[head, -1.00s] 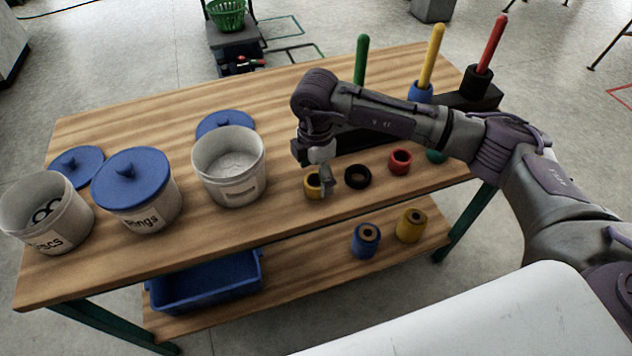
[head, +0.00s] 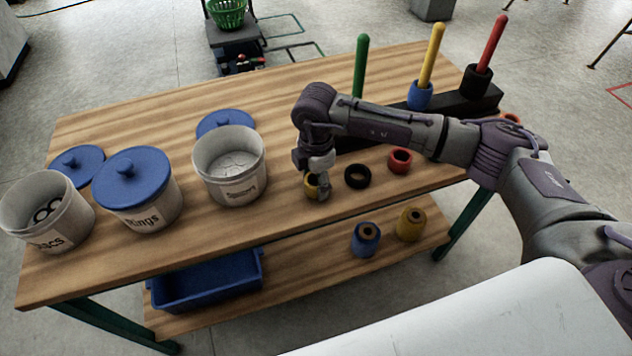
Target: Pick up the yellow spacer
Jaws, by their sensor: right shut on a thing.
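The small yellow spacer (head: 310,190) stands near the front edge of the tabletop, right of the open white bucket. My right gripper (head: 318,188) reaches down over it and is shut on it; the fingers hide part of it. I cannot tell whether the spacer still touches the tabletop. A larger yellow cylinder (head: 409,226) with a dark hole stands on the lower shelf. My left gripper is not in view.
A black ring (head: 357,177) and a red ring (head: 400,160) lie to the right. Behind my right arm are green, yellow (head: 432,56) and red pegs on a black base. An open white bucket (head: 232,185) and lidded "Rings" bucket (head: 146,212) stand left. A blue bin (head: 208,290) sits below.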

